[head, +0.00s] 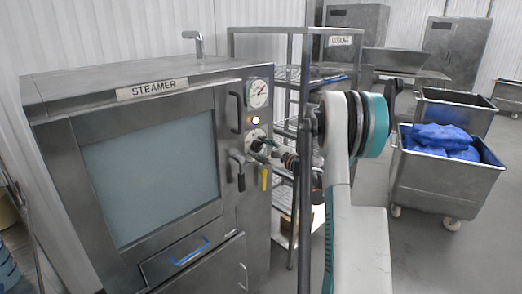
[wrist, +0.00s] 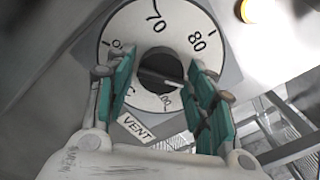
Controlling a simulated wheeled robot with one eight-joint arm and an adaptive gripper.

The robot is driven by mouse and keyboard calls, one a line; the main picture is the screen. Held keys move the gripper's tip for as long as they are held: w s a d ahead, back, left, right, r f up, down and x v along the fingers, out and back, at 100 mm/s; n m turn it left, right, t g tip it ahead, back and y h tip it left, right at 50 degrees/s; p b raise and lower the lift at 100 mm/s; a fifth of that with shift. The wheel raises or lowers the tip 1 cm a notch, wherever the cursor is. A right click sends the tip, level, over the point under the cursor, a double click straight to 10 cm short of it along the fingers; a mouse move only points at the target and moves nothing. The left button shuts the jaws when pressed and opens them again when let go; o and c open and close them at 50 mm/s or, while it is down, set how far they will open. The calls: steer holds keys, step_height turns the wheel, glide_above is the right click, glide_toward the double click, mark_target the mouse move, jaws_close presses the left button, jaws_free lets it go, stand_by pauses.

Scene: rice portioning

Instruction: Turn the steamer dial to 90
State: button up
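The steamer (head: 150,170) is a steel cabinet at the left of the head view. Its white dial (wrist: 180,28) fills the top of the wrist view, with 70 and 80 readable. A 100 shows near the bottom, and other marks are partly hidden by my fingers. The dark round knob (wrist: 160,68) at its centre has a bar pointing right and slightly down. My gripper (wrist: 161,66) is open, with one teal finger on each side of the knob and gaps visible. In the head view, my gripper (head: 268,148) is at the dial, largely covering it.
A gauge (head: 257,93) and an amber light (head: 254,120) sit above the dial. A handle (head: 237,172) and a yellow lever (head: 264,179) are close below. A VENT label (wrist: 137,127) is under the dial. A rack (head: 290,31) stands behind; a cart (head: 445,190) holds blue bags.

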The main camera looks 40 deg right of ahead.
steer(key=c, duration=0.5)
steer(key=shift+m, duration=0.8)
steer(key=o, duration=1.1)
steer(key=shift+c, duration=0.2)
